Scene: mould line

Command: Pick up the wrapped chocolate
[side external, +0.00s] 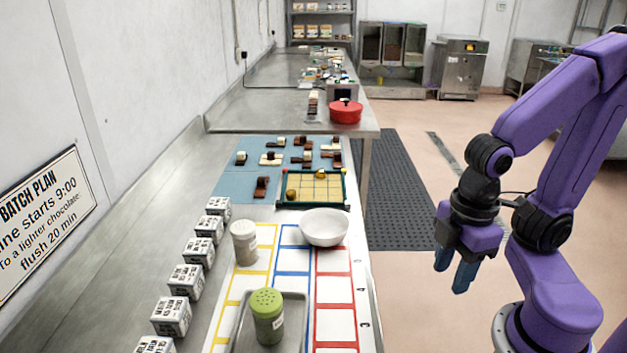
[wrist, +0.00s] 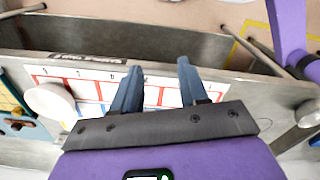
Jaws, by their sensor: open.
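A small round gold piece (side external: 321,174), which looks like a foil-wrapped chocolate, sits in a dark green-rimmed tray (side external: 345,190) with a yellow grid. A second, darker gold-brown round piece (side external: 291,193) is at the tray's left side; I cannot tell for sure which is the wrapped chocolate. In the wrist view the tray shows partly at the left edge, with small round pieces (wrist: 16,126) too small to identify. My gripper (side external: 453,276) is open and empty, out to the right of the bench, well apart from the tray. Its two blue fingers also show in the wrist view (wrist: 159,66).
A white bowl (side external: 324,227) stands just in front of the tray. A beige-white shaker (side external: 244,243) and a green-lidded shaker (side external: 267,316) stand nearer. White printed blocks (side external: 185,281) line the left. Dark and pale chocolate pieces lie on a blue mat (side external: 233,186) behind. A red pot (side external: 346,111) is farther back.

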